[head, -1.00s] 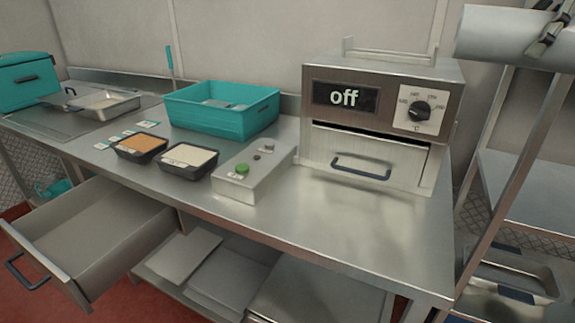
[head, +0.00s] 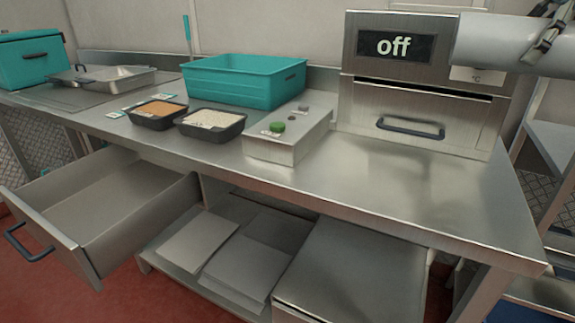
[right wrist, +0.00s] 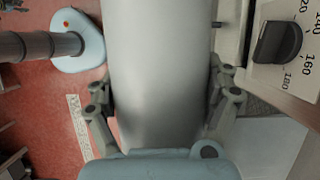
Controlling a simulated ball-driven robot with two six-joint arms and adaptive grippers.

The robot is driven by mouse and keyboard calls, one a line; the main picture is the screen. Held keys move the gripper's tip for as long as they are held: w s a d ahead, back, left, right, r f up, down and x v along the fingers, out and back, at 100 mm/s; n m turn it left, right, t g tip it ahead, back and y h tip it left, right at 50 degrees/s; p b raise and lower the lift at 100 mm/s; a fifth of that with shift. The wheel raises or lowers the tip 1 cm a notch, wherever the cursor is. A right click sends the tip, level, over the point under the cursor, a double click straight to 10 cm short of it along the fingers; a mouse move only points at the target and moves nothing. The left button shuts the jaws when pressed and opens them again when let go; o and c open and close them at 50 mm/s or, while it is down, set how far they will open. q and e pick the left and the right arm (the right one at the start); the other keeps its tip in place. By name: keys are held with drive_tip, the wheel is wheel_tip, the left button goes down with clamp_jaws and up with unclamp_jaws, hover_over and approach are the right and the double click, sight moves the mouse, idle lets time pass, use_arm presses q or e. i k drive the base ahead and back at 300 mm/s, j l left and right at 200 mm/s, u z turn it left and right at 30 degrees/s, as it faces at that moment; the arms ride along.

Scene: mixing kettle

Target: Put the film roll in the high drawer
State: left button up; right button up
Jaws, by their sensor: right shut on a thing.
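The film roll (head: 490,42) is a thick pale grey cylinder at the top right of the head view, lying roughly sideways in the air. My right gripper (head: 547,42) is shut around it. In the right wrist view the film roll (right wrist: 165,60) fills the middle between the two fingers of my right gripper (right wrist: 165,98). An open, empty metal drawer (head: 52,232) with a dark handle sticks out below the counter at the left; I take it for the high drawer. The film roll is far to its right and higher. My left gripper is not in view.
The steel counter (head: 400,190) carries a teal bin (head: 240,85), two black food trays (head: 212,125), a control box with a green button (head: 285,140) and an oven (head: 415,100) reading "off". The counter's front right is clear. A lower shelf (head: 230,265) holds flat panels.

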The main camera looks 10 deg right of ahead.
sight(113, 213)
drive_tip(key=i+j, duration=0.2)
drive_tip(key=j, duration=0.25)
drive_tip(key=i+j+u, duration=0.1)
drive_tip(key=j, duration=0.3)
drive_tip(key=i+j, duration=0.35)
drive_tip(key=i+j+u, duration=0.1)
drive_tip(key=j, duration=0.4)
drive_tip(key=i+j, duration=0.6)
drive_tip(key=j, duration=0.2)
drive_tip(key=k+u, duration=0.05)
